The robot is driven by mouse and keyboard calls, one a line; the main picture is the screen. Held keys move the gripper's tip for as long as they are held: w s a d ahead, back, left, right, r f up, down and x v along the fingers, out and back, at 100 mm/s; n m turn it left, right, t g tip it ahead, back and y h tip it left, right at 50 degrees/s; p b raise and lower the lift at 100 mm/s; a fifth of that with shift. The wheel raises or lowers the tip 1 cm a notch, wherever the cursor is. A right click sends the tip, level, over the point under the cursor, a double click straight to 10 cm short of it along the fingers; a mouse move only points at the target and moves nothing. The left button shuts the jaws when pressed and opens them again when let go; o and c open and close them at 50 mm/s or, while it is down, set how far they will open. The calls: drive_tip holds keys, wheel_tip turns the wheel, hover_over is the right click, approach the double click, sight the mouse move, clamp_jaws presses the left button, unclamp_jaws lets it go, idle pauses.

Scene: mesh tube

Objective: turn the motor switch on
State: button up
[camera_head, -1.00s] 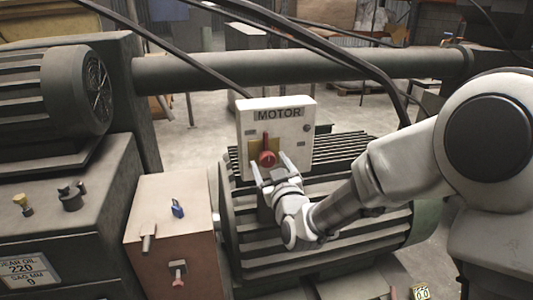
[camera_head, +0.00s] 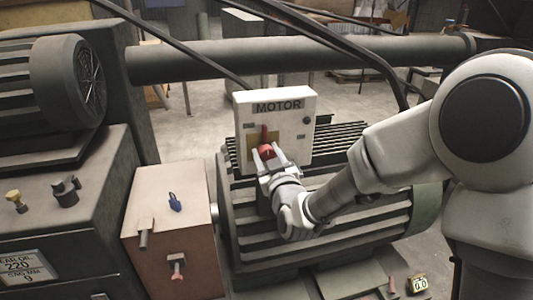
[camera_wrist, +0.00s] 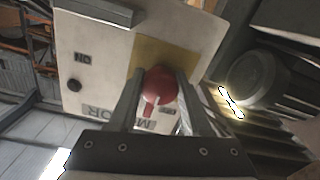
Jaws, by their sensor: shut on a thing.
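The motor switch is a red rotary knob (camera_head: 266,151) on a yellow plate on the front of a white box (camera_head: 300,128) labelled MOTOR. In the head view a red handle part points up from the knob. My gripper (camera_head: 267,158) is in front of the box, with its fingers shut on the knob from both sides. In the wrist view the red knob (camera_wrist: 160,84) sits between the two fingers, over the yellow plate (camera_wrist: 165,52), with a pale line on its lower part. A small ON label (camera_wrist: 82,58) shows beside a black button. The fingers partly hide the knob's sides.
The box stands by a ribbed motor housing (camera_head: 250,235) below my arm. A pinkish cabinet (camera_head: 165,225) with a blue switch (camera_head: 174,202) is to its left. A thick horizontal pipe (camera_head: 190,63) and black cables run behind and above the box.

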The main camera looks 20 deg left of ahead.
clamp_jaws()
drive_tip(key=shift+f+m+b, duration=0.1)
drive_tip(key=shift+m+b, duration=0.3)
drive_tip(key=shift+b, duration=0.15)
drive_tip(key=shift+f+m+b, duration=0.1)
drive_tip(key=shift+m+b, duration=0.9)
drive_tip(key=shift+b, duration=0.15)
drive_tip(key=m+b, duration=0.4)
drive_tip(key=m, duration=0.1)
drive_tip(key=m+b, duration=0.3)
drive_tip(key=m, duration=0.3)
drive_tip(key=m+b, duration=0.1)
drive_tip(key=m, duration=0.2)
drive_tip(key=shift+r+m+b, duration=0.25)
drive_tip(key=shift+m+b, duration=0.15)
drive_tip(key=shift+m, duration=0.3)
